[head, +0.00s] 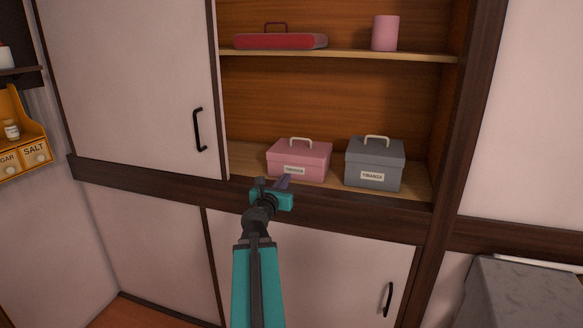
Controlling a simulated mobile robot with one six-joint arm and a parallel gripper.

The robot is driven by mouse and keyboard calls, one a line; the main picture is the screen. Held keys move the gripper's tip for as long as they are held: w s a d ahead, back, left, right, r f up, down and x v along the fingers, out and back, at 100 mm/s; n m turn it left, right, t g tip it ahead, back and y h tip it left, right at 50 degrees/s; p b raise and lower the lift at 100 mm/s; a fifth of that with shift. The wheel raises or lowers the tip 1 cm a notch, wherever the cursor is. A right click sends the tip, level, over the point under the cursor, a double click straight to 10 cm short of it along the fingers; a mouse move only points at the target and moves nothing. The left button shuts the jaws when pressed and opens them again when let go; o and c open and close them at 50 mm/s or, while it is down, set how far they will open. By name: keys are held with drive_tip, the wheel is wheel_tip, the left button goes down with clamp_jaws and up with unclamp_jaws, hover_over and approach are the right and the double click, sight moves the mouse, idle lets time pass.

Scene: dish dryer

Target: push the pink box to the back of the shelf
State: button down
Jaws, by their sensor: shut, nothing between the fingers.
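The pink box (299,158) has a pale handle on its lid and a label on its front. It stands upright on the lower shelf (240,160) of the open cupboard, near the shelf's front edge. My gripper (286,182) is shut and empty. Its fingertips point at the lower front of the pink box, just below the label. I cannot tell whether the fingertips touch the box. Shelf surface shows to the left of the box; the space behind it is mostly hidden.
A grey box (374,163) stands close to the right of the pink box. A sliding door (130,80) covers the cupboard's left part. The upper shelf (350,55) holds a red case (280,41) and a pink cup (385,33). A dark post (460,110) bounds the right side.

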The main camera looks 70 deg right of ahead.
sight(294, 167)
drive_tip(key=shift+d+r+p, duration=0.1)
drive_tip(key=shift+d+p, duration=0.15)
drive_tip(key=shift+p, duration=0.55)
drive_tip(key=shift+w+d, duration=0.1)
drive_tip(key=shift+d, duration=0.3)
drive_tip(key=shift+w+d, duration=0.1)
drive_tip(key=shift+d, duration=2.75)
drive_tip(key=shift+w+d+p, duration=0.1)
drive_tip(key=shift+w+d, duration=0.05)
drive_tip(key=shift+d, duration=2.45)
drive_tip(key=shift+w+d+p, duration=0.1)
drive_tip(key=shift+w+d, duration=0.05)
drive_tip(key=shift+d, duration=2.45)
drive_tip(key=shift+w+d+p, duration=0.1)
drive_tip(key=shift+w+d, duration=0.05)
drive_tip(key=shift+d, duration=2.45)
drive_tip(key=shift+a, duration=0.15)
